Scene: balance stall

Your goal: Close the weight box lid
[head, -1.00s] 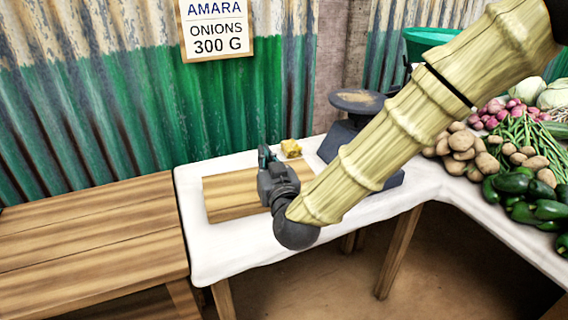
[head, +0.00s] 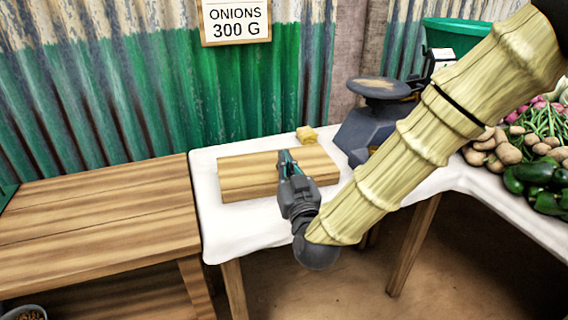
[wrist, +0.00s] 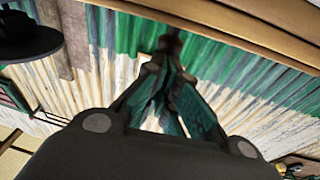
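The weight box (head: 245,174) is a long, low wooden box on the white-covered table. Its top looks flat and level, and I see no raised lid or open inside. Its right part is partly hidden behind my gripper. My gripper (head: 284,158) is at the front right of the box, fingers pointing up and away across its top. I cannot tell if they touch it. In the wrist view the gripper's fingers (wrist: 170,50) come together at the tips with nothing visible between them.
A small yellow block (head: 307,134) sits just behind the box. A dark scale (head: 378,88) stands to its right, near my arm. Vegetables (head: 540,150) lie further right. A bare wooden bench (head: 95,215) is at the left, and corrugated wall (head: 200,95) stands behind.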

